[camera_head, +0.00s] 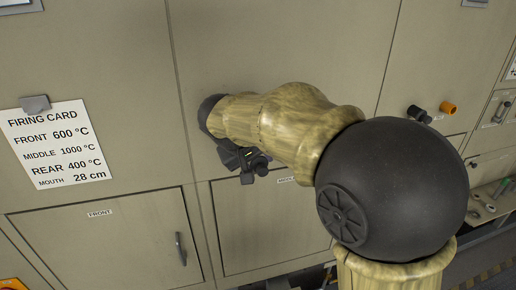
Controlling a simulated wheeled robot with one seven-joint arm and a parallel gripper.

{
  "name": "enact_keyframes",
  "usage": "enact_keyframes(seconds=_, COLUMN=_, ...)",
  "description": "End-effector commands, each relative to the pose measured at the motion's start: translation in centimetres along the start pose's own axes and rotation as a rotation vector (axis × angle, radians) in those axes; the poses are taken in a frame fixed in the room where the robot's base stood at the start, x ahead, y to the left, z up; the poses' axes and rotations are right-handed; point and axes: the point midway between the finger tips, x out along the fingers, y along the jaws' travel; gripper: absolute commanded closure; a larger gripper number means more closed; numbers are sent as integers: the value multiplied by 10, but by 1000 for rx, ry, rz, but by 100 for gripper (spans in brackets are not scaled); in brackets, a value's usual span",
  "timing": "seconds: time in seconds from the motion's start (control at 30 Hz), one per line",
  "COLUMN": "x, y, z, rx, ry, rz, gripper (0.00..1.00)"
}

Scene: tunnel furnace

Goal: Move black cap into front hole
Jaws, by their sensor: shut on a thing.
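My gripper (246,163) hangs below the end of my arm, in front of the furnace wall near the upper left corner of the middle door. It is shut on a small dark thing, the black cap (247,177) as far as I can tell. Cap and jaws are both black and hard to tell apart, and the cap's tilt is unclear. The front hole does not show; my arm covers part of the wall. The front door (110,240), labelled FRONT, is at the lower left.
A firing card (58,145) hangs on the left under a grey clip (35,104). A black knob-like piece (417,114) and an orange one (448,108) stick out on the right. A door handle (181,249) juts from the front door. The wall above my gripper is bare.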

Motion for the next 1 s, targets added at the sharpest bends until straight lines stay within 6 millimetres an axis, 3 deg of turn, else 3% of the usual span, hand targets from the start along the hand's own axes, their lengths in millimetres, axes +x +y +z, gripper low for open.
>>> enact_keyframes(seconds=0.03, x=-12, y=7, z=-2, rx=1, ry=3, rz=0, gripper=84)
enact_keyframes(seconds=0.17, x=-21, y=12, z=-2, rx=-6, ry=2, rz=-2, gripper=84)
enact_keyframes(seconds=0.57, x=-20, y=11, z=-4, rx=-6, ry=0, rz=-2, gripper=84)
enact_keyframes(seconds=1.0, x=-9, y=12, z=-31, rx=-4, ry=-1, rz=-1, gripper=84)
